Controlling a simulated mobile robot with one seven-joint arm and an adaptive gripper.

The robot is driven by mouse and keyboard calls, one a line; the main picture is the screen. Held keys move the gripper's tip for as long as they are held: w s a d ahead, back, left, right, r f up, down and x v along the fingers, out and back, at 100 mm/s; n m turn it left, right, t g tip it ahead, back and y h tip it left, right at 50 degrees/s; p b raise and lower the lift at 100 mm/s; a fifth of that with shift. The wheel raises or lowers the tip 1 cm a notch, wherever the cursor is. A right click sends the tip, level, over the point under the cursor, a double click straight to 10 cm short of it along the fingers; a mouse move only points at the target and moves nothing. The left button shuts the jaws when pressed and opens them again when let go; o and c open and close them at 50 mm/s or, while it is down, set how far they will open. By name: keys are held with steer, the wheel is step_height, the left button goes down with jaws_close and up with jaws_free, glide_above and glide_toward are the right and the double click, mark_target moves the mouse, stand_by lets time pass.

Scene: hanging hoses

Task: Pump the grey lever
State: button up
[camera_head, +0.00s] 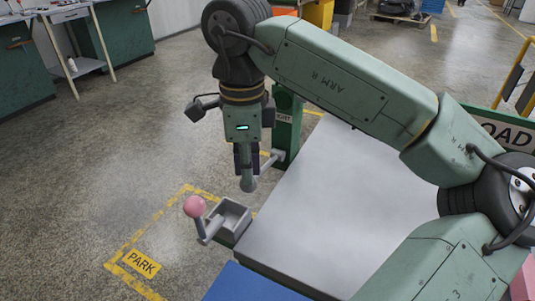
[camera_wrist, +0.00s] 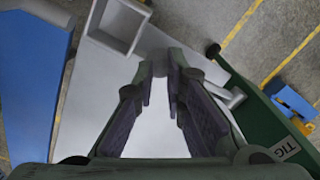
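A green post (camera_head: 287,125) with a white label stands beside the grey bench plate. A short grey bar (camera_head: 271,159) comes off it towards my gripper (camera_head: 247,170). My gripper points down, and a grey rounded end (camera_head: 249,184) shows just below its fingertips; it looks like the grey lever's end. In the wrist view, a grey piece (camera_wrist: 160,64) sits between the narrow fingertips. The pads stay apart along their length. I cannot tell whether they press on it. The join between the bar and the rounded end is partly hidden.
A pink ball (camera_head: 195,206) on a grey rod stands at the plate's left corner, beside an open grey square tray (camera_head: 243,214). The plate (camera_head: 310,215) is bare. A blue surface (camera_head: 250,285) lies in front. Floor to the left is clear, with yellow PARK marking.

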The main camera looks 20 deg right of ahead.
steer(key=shift+r+p, duration=0.8)
steer(key=shift+r, duration=0.55)
steer(key=shift+w+d+r, duration=0.1)
steer(key=r+p, duration=0.1)
steer(key=d+r+p, duration=0.1)
steer(key=w+r+p, duration=0.1)
steer(key=r, duration=0.1)
steer(key=shift+d, duration=0.25)
steer(key=shift+f, duration=0.2)
steer(key=shift+s+a+f+b, duration=0.15)
steer(key=shift+a+f+b, duration=0.05)
steer(key=shift+f+b, duration=0.45)
steer(key=shift+s+a+f+b, duration=0.1)
steer(key=shift+a+f+b, duration=0.1)
steer(key=shift+f+b, duration=0.5)
steer(key=shift+s+a+f+b, duration=0.2)
steer(key=shift+f+b, duration=0.25)
steer(key=shift+f, duration=0.35)
